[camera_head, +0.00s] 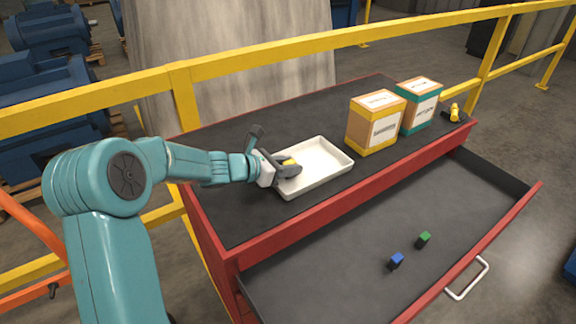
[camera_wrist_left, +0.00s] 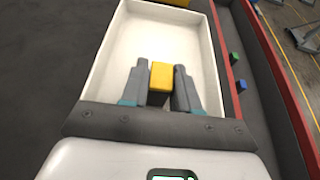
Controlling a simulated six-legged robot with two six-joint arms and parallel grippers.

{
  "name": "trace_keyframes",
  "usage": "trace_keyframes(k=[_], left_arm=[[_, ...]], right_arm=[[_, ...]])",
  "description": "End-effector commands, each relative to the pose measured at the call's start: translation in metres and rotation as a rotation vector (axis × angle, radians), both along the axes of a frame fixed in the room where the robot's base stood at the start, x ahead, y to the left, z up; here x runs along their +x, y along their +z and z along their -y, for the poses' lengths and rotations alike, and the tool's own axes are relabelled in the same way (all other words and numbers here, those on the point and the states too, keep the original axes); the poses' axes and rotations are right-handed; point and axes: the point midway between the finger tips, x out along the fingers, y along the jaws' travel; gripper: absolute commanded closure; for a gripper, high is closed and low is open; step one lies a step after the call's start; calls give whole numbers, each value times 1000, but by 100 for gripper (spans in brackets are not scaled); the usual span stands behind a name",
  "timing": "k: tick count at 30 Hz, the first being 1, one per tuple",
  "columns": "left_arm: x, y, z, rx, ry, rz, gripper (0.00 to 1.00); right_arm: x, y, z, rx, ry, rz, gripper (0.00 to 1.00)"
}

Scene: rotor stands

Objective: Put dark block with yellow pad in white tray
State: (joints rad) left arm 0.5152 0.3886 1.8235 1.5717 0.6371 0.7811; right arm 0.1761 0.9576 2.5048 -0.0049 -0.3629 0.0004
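The dark block with the yellow pad (camera_wrist_left: 162,76) is between the fingers of my left gripper (camera_wrist_left: 160,86), which look closed on its sides. Its yellow pad faces up, and its dark lower part is partly hidden by the fingers. In the head view, the yellow pad (camera_head: 289,162) just shows beside the left gripper (camera_head: 290,168). The white tray (camera_head: 330,178) lies on the dark cabinet top and looks otherwise empty. The gripper and block are over the near-left part of the tray; I cannot tell whether the block touches its floor. My right gripper is not in view.
Two boxes, one yellow-trimmed (camera_head: 376,122) and one green-trimmed (camera_head: 419,106), stand right of the tray. A small yellow-and-dark object (camera_head: 455,112) lies beyond them. The open drawer (camera_head: 350,250) holds a blue-topped block (camera_head: 396,261) and a green-topped block (camera_head: 423,240). A yellow railing (camera_head: 300,48) runs behind.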

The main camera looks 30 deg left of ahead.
Motion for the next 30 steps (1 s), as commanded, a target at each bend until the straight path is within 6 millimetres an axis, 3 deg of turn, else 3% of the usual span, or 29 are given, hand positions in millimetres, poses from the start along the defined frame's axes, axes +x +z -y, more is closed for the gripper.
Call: trace_keyframes(k=[1, 2, 13, 24, 30], left_arm=[[0, 0, 0, 0, 0, 0, 53], [0, 0, 0, 0, 0, 0, 47], [-2, 5, -1, 0, 1, 0, 47], [-70, 34, -31, 3, 5, 1, 47], [-96, 46, -41, 0, 3, 0, 47]], right_arm=[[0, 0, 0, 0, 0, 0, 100], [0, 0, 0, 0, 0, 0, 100], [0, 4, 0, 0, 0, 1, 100], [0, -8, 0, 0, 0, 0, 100], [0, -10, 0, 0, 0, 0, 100]])
